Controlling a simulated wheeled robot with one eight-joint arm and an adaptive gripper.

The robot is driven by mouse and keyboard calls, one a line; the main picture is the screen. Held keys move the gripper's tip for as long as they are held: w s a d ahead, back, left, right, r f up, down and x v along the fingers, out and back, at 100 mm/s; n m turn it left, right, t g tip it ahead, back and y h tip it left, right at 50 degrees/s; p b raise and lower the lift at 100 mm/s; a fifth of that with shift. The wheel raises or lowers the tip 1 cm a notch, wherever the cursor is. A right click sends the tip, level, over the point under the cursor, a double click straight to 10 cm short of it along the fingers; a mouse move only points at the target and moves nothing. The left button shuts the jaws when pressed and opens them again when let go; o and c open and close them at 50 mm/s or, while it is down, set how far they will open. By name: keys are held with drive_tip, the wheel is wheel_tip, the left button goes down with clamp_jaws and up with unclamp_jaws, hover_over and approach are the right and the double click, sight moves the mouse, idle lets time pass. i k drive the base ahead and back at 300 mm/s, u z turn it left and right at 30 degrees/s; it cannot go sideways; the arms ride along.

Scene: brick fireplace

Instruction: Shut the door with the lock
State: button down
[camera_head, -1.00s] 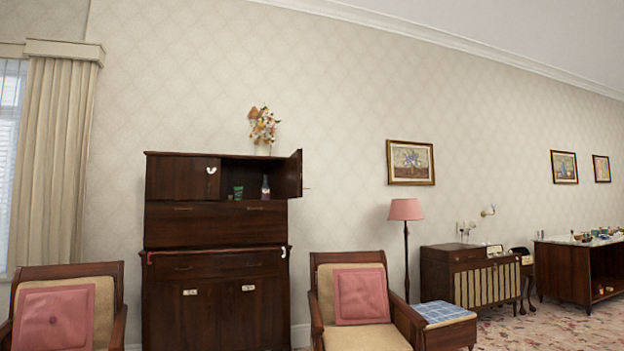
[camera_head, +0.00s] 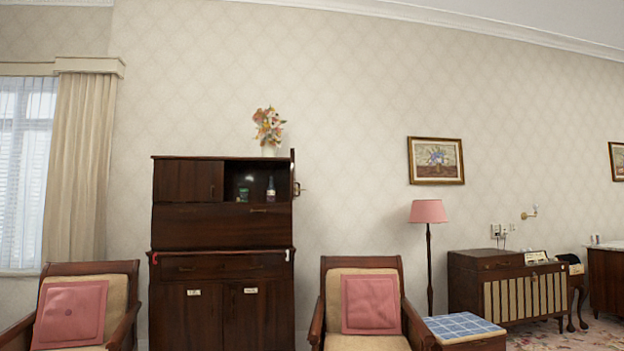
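A tall dark wooden cabinet (camera_head: 222,226) stands against the wall left of centre. Its upper right door (camera_head: 293,176) stands open, swung outward and seen nearly edge-on. A small metal lock or handle (camera_head: 300,189) sticks out to the right from that door. The open compartment (camera_head: 236,171) holds a green item (camera_head: 243,194) and a bottle (camera_head: 271,189). The upper left door (camera_head: 187,181) is shut. My gripper is not in view.
An armchair with a pink cushion (camera_head: 370,304) stands right of the cabinet, and another (camera_head: 71,314) at the left. A floor lamp (camera_head: 429,212), a blue-topped stool (camera_head: 461,326) and a low cabinet (camera_head: 507,287) stand further right. Flowers (camera_head: 268,126) stand on top.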

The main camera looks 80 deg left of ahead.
sight(292, 182)
drive_tip(key=i, duration=0.4)
drive_tip(key=u, duration=2.65)
drive_tip(key=i, duration=2.8)
drive_tip(key=u, duration=0.85)
